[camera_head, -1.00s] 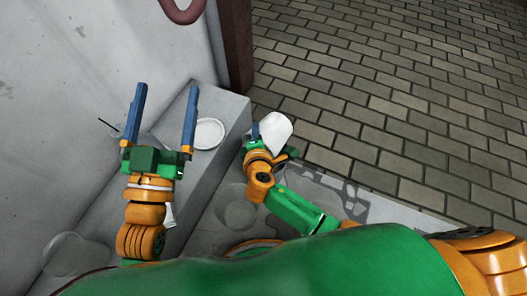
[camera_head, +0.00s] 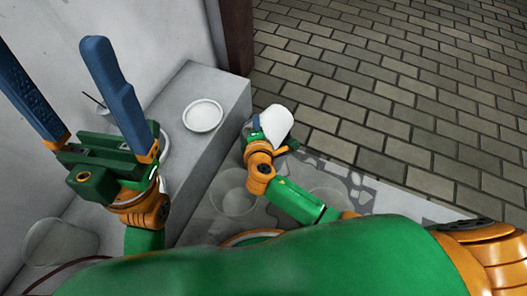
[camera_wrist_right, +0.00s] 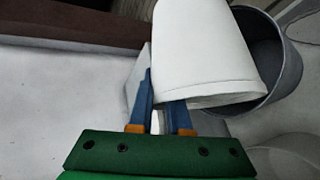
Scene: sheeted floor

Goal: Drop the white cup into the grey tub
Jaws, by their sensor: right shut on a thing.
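The white cup (camera_head: 279,124) is held by my right gripper (camera_head: 261,127) near the middle of the head view. In the right wrist view the cup (camera_wrist_right: 203,48) is tilted on its side at the blue fingers of the right gripper (camera_wrist_right: 161,92), which are shut on it. The dark grey tub (camera_wrist_right: 291,68) shows behind and right of the cup in the right wrist view; the cup hides part of it. I cannot tell whether the cup is over its opening. My left gripper (camera_head: 48,48) is open and empty, at the left of the head view.
A round white dish (camera_head: 203,116) lies on the grey ledge (camera_head: 222,87) between the grippers. A pale wall (camera_head: 150,35) stands at the left. Paving (camera_head: 400,90) fills the upper right and looks clear.

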